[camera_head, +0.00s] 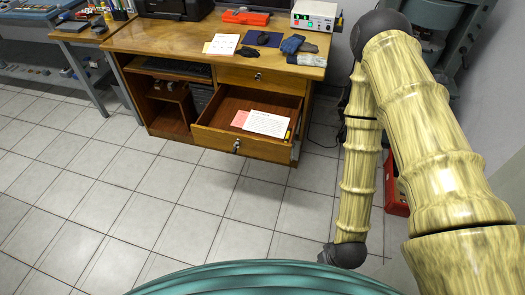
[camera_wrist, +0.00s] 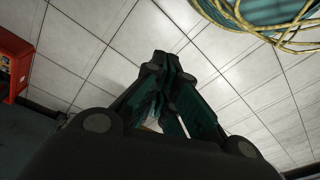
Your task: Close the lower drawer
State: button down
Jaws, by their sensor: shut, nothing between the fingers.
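The lower drawer (camera_head: 222,139) of the wooden desk is pulled out in the head view. A white sheet, a pink paper and a few other items lie inside it. Its front has a round metal knob. My gripper (camera_wrist: 168,60) shows in the wrist view with its fingers together and nothing between them, above the tiled floor. In the head view my arm hangs down to the right of the drawer, and the wrist end is low near the floor, apart from the drawer. The gripper's fingers are not clear there.
The upper drawer (camera_head: 272,79) looks shut. The desk top (camera_head: 150,38) holds gloves, papers, a red tool and a white device. The floor before the drawer is clear.

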jog(key=w+a+f+n+t+y+b, duration=0.1)
jog(key=w+a+f+n+t+b, duration=0.15)
jog(key=w, duration=0.25)
jog(key=w+a+f+n+t+y+b, duration=0.1)
jog(key=w+a+f+n+b, duration=0.2)
jog(key=w, duration=0.2)
jog(key=n+t+y+b, duration=0.5)
jog(key=n+t+b, duration=0.6)
jog(key=n+b, duration=0.8)
send_near(248, 138)
jog(key=w+a+m+b, duration=0.2)
jog(key=w+m+b, duration=0.1)
jog(key=shift+w+f, duration=0.4)
jog(key=shift+w, duration=0.15)
jog(key=shift+w+r, duration=0.1)
jog(key=shift+w, duration=0.1)
